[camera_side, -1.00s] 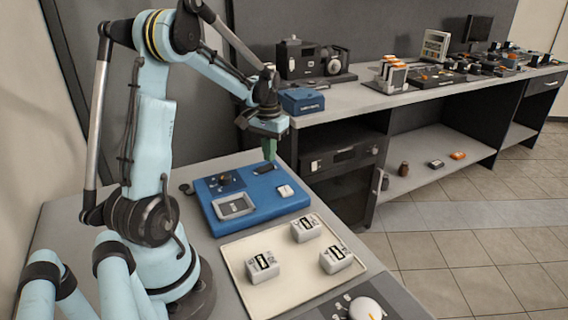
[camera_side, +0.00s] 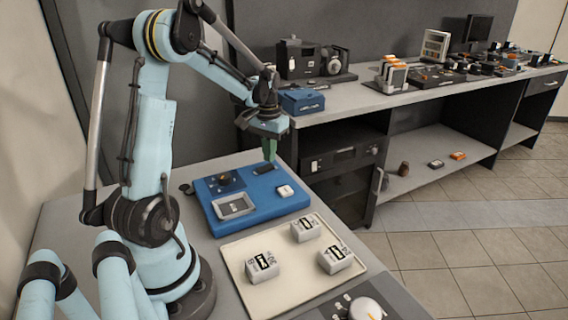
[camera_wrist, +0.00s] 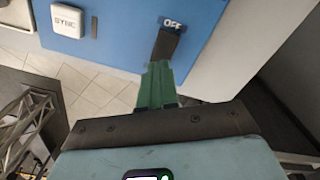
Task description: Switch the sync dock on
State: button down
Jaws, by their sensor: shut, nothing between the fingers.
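The blue sync dock (camera_side: 262,207) lies on the grey bench beside my arm. A dark rocker switch (camera_wrist: 166,44) sits near its edge, with a label reading OFF above it in the wrist view. A white SYNC button (camera_wrist: 67,21) is to the left there; it also shows in the side view (camera_side: 285,191). My gripper (camera_side: 270,159), with green fingers, is shut and empty at the dock's far side by the switch. In the wrist view the fingertips (camera_wrist: 159,66) lie just below the switch's lower end. I cannot tell whether they touch it.
A cream tray (camera_side: 240,243) with three white labelled blocks lies in front of the dock. A panel with a white dial (camera_side: 365,309) is at the bottom edge. A long bench (camera_side: 375,101) with devices and a blue box (camera_side: 302,101) stands behind. Open floor lies right.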

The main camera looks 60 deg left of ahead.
aim_at(271, 165)
jog(key=shift+f, duration=0.9)
dwell(0.3)
jog(key=shift+r, duration=3.55)
jog(key=shift+d, duration=0.15)
jog(key=s+d+r+m+t, duration=0.1)
jog(key=d+m+t, duration=0.2)
jog(key=d, duration=1)
jog(key=s+d+r+m+t, duration=0.1)
jog(key=s+d+m+t, duration=0.1)
jog(key=d, duration=1.1)
jog(key=shift+d+r+m+t, duration=0.2)
jog(key=shift+m+t, duration=0.3)
jog(key=shift+t, duration=0.6)
jog(key=shift+s+a, duration=0.1)
